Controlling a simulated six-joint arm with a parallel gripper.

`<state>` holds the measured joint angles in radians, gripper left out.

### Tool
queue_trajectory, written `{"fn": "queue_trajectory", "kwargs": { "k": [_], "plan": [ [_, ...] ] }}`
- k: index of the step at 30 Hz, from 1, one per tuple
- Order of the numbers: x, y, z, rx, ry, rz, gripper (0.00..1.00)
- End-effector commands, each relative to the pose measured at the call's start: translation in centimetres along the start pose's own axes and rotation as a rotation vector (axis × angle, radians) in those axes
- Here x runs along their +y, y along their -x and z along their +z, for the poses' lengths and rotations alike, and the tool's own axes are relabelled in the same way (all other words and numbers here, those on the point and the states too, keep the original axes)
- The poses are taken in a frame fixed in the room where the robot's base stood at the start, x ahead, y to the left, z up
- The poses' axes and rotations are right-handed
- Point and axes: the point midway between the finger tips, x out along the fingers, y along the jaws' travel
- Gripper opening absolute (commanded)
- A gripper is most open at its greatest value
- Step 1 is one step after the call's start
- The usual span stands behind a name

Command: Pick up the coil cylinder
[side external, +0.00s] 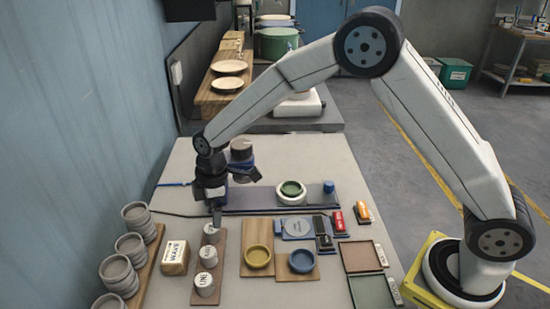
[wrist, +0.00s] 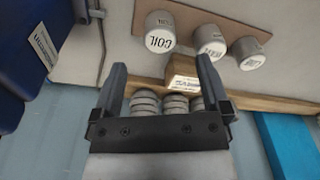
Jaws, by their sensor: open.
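The coil cylinder (wrist: 160,32) is a small grey cylinder with a white top marked COIL, at the upper middle of the wrist view. In the side view it appears to be the farthest cylinder (side external: 211,234) of a row of three on a brown board. My gripper (wrist: 160,66) is open and empty, its fingers spread wide. In the wrist view the coil cylinder shows beyond the fingertips, apart from them. In the side view my gripper (side external: 233,196) is above and just behind the row, one finger partly overlapping the coil cylinder's outline.
Two similar cylinders (side external: 208,257) (side external: 204,284) stand nearer on the same board. A wooden WAVE block (side external: 175,258) and stacked grey rings (side external: 130,247) are to the left. A yellow dish (side external: 257,257) and blue dish (side external: 302,261) are to the right.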

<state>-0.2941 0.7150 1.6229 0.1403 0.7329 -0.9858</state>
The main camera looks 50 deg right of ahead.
Motion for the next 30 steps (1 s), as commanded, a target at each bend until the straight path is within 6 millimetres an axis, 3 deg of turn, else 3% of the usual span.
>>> {"fn": "queue_trajectory", "kwargs": {
  "k": [11, 22, 30],
  "plan": [
    [0.0, -1.0, -0.1, 0.000, 0.000, 0.001, 0.96],
    [0.0, -4.8, -0.3, 0.000, -0.001, 0.001, 0.96],
    [0.0, -5.6, -0.4, 0.002, -0.001, 0.004, 0.96]
  ]
}}
